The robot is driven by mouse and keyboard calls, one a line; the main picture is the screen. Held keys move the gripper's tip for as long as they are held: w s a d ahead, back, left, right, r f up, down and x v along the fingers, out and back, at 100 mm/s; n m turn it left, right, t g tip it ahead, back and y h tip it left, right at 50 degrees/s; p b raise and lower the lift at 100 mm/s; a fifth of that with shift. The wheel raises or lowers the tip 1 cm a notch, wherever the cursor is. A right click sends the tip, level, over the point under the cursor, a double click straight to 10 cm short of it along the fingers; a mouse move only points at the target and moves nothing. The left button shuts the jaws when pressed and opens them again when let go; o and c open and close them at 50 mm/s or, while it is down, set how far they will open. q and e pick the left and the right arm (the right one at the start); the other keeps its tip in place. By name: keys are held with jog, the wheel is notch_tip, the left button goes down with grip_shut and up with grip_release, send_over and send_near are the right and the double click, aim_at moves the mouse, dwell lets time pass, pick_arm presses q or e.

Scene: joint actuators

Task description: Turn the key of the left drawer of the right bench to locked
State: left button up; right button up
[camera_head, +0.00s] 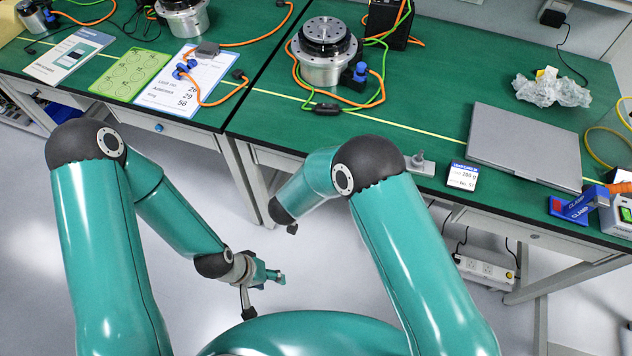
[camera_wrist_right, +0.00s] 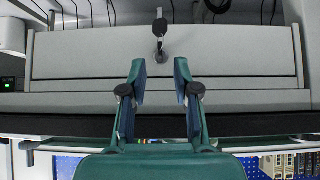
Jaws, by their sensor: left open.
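In the right wrist view a light grey drawer front (camera_wrist_right: 85,62) spans the picture. A metal lock with a key (camera_wrist_right: 160,28) sits at its middle near the top, and a dark round part (camera_wrist_right: 161,57) hangs below it in the picture. My right gripper (camera_wrist_right: 159,70) is open, its two fingers on either side of the key's line. The fingertips look just short of the key, with nothing between them. In the head view the right gripper is hidden beyond my right arm, by the right bench (camera_head: 420,118). My left gripper (camera_head: 268,277) is open and empty above the floor.
The right bench carries a silver actuator (camera_head: 325,55), a closed grey laptop (camera_head: 525,145), a small label card (camera_head: 463,176) and a blue clamp (camera_head: 572,207). The left bench (camera_head: 140,38) stands beside it. The floor around my left gripper is clear.

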jog(key=shift+v, duration=1.6)
jog(key=s+d+f+n+g+y, duration=0.1)
jog(key=s+d+f+g+y, duration=0.3)
jog(key=d, duration=0.6)
jog(key=s+d+f+g+y, duration=0.1)
jog(key=s+d+g, duration=0.1)
jog(key=s, duration=0.7)
jog(key=s+d+f+g+y, duration=0.1)
jog(key=s+d, duration=0.2)
jog(key=s, duration=0.6)
jog(key=shift+s+g+y, duration=0.25)
jog(key=shift+g+y, duration=0.15)
